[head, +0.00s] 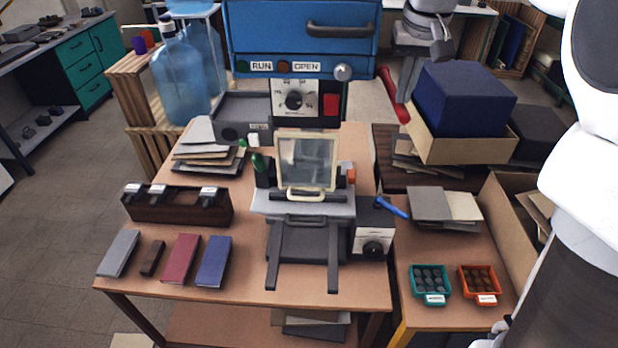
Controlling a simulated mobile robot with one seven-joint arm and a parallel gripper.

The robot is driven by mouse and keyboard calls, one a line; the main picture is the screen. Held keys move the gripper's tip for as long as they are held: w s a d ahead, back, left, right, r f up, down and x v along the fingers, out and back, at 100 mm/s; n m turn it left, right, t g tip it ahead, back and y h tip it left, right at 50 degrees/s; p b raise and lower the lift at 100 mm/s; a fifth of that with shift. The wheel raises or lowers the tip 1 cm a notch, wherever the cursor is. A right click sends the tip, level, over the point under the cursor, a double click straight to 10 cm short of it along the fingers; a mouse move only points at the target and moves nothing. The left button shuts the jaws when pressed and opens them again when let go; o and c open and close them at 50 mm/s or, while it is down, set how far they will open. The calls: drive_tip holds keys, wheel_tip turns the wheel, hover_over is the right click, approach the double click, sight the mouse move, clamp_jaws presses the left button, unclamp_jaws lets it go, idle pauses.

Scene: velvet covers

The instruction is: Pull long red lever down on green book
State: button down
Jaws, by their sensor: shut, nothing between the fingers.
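A long red lever (393,95) hangs at the right side of the blue machine (300,40), its lower end slanting down and to the right. My gripper (405,88) comes down from the upper right, right beside the lever; its fingers are small and partly hidden here, and whether they touch the lever I cannot tell. It is shut with nothing held. Below the machine's dial panel stands a black and grey press stand (304,240) with an upright cream-framed clear panel (306,162). I see no book that is clearly green.
Grey, brown, red (180,259) and blue books lie at the table's front left, before a dark clamp rack (178,205). A small blue lever (392,207) juts from the stand's side box. A navy block (466,97) in a carton stands right of my gripper.

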sight(401, 106)
drive_tip(key=shift+f, duration=0.1)
drive_tip(key=shift+s+b+x, duration=0.2)
drive_tip(key=shift+b+x, duration=0.35)
drive_tip(key=shift+x, duration=0.25)
drive_tip(key=shift+s+b+x, duration=0.2)
drive_tip(key=shift+b+x, duration=0.35)
drive_tip(key=shift+x, duration=0.2)
drive_tip(key=shift+f, duration=0.2)
drive_tip(key=b+x, duration=0.2)
drive_tip(key=x, duration=0.1)
drive_tip(key=shift+s+f, duration=0.1)
drive_tip(key=shift+f, duration=0.05)
drive_tip(key=shift+b+x, duration=0.65)
drive_tip(key=shift+x, duration=1.05)
